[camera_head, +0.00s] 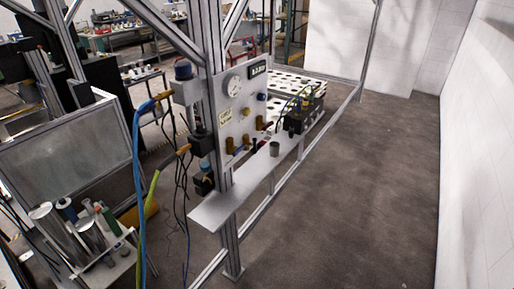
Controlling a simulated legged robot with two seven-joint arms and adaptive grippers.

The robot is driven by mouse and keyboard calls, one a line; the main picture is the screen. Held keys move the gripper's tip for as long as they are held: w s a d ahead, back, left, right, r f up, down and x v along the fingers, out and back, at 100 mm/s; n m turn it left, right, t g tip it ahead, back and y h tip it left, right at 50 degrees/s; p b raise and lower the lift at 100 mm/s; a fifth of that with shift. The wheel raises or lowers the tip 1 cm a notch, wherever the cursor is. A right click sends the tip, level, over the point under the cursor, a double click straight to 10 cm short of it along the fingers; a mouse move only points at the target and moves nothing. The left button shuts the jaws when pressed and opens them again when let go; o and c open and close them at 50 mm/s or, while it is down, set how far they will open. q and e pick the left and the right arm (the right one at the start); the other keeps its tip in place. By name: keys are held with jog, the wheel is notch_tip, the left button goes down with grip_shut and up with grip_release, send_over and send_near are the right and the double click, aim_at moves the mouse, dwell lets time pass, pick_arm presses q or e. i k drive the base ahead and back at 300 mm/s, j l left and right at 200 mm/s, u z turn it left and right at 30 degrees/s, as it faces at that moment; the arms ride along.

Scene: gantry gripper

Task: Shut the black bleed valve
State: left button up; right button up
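A pale valve panel (240,112) is fixed to the metal frame left of the picture's centre. It carries a round gauge (233,86), a dark digital display (257,69) and a small yellow label. Neither of my grippers is in view.
A narrow metal shelf (213,208) runs below the panel, with a grey cup-like part (274,149) and a black device (297,122) on it. Blue cables (138,180) hang left of the upright. A cart with metal cylinders (62,232) stands at lower left. The right floor (350,200) is clear.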

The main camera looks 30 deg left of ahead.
aim_at(255, 140)
jog(key=i+u, duration=0.1)
jog(key=u, duration=0.35)
jog(key=i+u, duration=0.1)
jog(key=u, duration=0.4)
jog(key=i+l+u, duration=0.1)
jog(key=u, duration=0.35)
jog(key=l+u, duration=0.1)
jog(key=u, duration=0.4)
jog(key=i, duration=0.05)
